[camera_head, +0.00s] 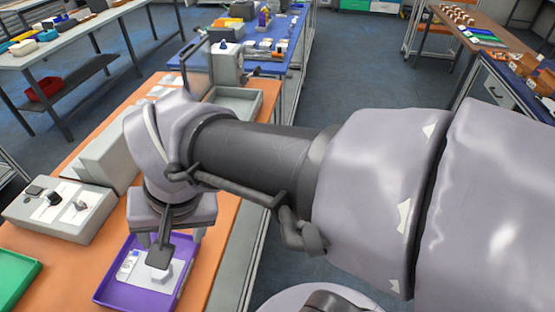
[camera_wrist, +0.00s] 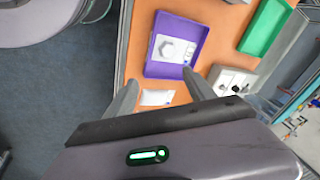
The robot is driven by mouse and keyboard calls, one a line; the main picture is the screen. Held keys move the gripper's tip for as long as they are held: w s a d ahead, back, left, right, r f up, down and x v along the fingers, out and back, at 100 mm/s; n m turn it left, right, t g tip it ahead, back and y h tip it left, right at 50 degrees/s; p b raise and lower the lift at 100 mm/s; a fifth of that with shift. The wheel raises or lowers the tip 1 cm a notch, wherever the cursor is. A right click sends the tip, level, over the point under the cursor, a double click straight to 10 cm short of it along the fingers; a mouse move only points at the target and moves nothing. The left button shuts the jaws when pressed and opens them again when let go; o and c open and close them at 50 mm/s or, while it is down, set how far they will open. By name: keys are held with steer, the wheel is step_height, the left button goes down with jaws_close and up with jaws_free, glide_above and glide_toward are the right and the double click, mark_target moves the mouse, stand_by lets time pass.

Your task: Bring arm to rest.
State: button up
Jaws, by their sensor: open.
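In the head view my gripper (camera_head: 170,245) hangs from my arm in front of the purple tray. The purple tray (camera_head: 118,291) lies on the orange table and holds a white sheet with a pale hexagonal piece on it. The tray also shows in the wrist view (camera_wrist: 198,50), beyond the fingertips. My arm crosses the head view from the right and hides part of the table.
A green tray (camera_head: 15,275) lies left of the purple one. A grey box (camera_head: 60,222) with small items on top stands behind. A grey open tray (camera_head: 240,100) and a scanner-like device (camera_head: 226,62) stand farther back. A white packet (camera_wrist: 157,97) lies on the orange table.

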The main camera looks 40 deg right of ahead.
steer(key=s, duration=0.1)
steer(key=s+n+t+b, duration=0.1)
steer(key=s, duration=0.1)
steer(key=s+d+t, duration=0.1)
steer(key=shift+s+f, duration=0.3)
steer(key=shift+s, duration=0.1)
stand_by(0.9)
